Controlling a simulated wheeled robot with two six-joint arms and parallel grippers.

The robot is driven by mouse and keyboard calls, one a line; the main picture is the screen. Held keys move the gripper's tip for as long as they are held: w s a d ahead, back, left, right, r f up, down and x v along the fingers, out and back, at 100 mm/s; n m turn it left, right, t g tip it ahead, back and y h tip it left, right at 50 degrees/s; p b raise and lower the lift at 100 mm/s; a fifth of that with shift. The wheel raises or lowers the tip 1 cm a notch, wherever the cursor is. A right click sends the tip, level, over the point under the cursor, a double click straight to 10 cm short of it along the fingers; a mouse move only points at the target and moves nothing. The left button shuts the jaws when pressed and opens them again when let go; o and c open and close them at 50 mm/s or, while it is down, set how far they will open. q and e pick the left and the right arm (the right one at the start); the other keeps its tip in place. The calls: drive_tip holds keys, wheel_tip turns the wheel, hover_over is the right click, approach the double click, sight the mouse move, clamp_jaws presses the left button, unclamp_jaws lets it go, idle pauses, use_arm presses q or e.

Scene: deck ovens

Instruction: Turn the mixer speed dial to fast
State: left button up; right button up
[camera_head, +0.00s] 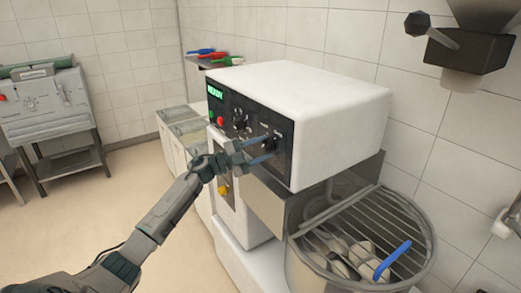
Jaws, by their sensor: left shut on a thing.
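The mixer (335,108) is a white machine with a dark control panel on its front left side. Two black dials show on the panel: the left dial (239,120) and the right dial (273,140). Their labels are too small to read. My left gripper (268,150) reaches in from the lower left, its fingers shut on the right dial, partly covering it. Which way the dial points cannot be told. My right gripper is out of view.
The panel has a green "READY" display (215,92) and a red button (220,121). A yellow-and-red knob (223,188) sits lower. The mixer bowl (300,262) with a wire guard and blue handle (392,260) is at right. The floor at left is open.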

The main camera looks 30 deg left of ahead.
use_arm(q)
drive_tip(key=o, duration=0.9)
drive_tip(key=shift+w+a+r, duration=0.1)
drive_tip(key=shift+r, duration=0.25)
drive_tip(key=shift+c, duration=0.2)
drive_tip(key=shift+f, duration=0.2)
drive_tip(key=b+v, duration=0.4)
drive_tip(key=v, duration=0.6)
drive_tip(key=shift+s+a+b, duration=0.2)
drive_tip(key=shift+s+b, duration=0.1)
drive_tip(key=shift+f, duration=0.1)
